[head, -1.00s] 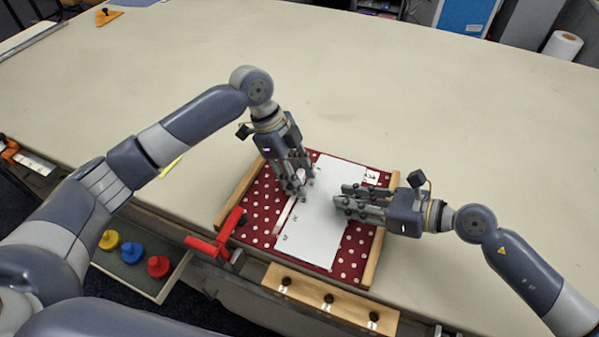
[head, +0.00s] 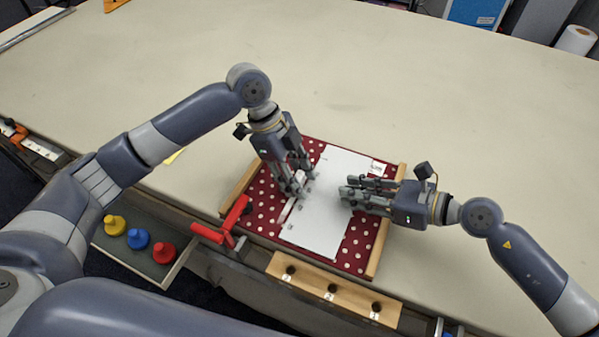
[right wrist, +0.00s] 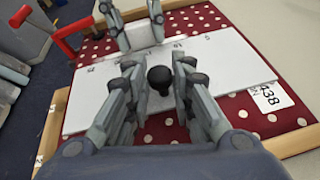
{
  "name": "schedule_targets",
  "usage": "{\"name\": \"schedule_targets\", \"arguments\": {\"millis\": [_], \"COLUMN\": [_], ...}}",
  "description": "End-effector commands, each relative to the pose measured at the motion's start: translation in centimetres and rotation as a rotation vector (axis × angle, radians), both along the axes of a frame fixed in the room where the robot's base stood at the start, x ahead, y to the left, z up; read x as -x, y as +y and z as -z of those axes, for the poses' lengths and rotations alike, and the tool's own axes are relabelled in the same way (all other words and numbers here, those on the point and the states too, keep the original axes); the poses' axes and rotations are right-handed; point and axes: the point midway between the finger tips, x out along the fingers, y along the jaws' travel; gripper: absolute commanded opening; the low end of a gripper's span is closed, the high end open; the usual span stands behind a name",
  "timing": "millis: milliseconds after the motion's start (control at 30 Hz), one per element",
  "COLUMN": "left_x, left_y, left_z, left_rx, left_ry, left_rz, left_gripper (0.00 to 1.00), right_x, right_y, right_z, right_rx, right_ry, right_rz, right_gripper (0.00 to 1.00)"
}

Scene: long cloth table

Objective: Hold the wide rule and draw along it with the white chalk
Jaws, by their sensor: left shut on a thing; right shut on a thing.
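The wide rule (head: 338,228) is a white plate with dark marks, lying on a red cloth with white dots. My right gripper (head: 347,194) comes from the right and is shut on the rule's round black knob (right wrist: 160,76), seen between its fingers in the right wrist view. My left gripper (head: 304,190) is at the rule's left long edge, fingers pointing down. It is shut on a white block, the white chalk (right wrist: 145,34), seen at the top of the right wrist view. The chalk's lower end is partly hidden, so I cannot tell whether it touches the cloth.
The dotted cloth board (head: 266,203) has wooden side strips and a red clamp (head: 232,219) at its near left corner. A wooden strip with several holes (head: 345,297) is in front. An open drawer (head: 158,272) holds yellow, blue and red knobbed pieces. The far table (head: 420,90) is clear.

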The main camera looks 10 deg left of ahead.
Motion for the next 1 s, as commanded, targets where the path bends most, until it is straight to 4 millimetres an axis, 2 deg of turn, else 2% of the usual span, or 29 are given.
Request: {"name": "schedule_targets", "arguments": {"millis": [1000], "left_x": [3.5], "left_y": [0.7], "left_z": [0.2], "left_rx": [-0.001], "left_ry": [0.002], "left_rz": [0.001], "left_gripper": [0.17], "right_x": [0.0], "right_y": [0.0], "right_z": [0.0], "right_rx": [0.000], "right_ry": [0.000], "right_rz": [-0.001], "right_gripper": [0.00]}}
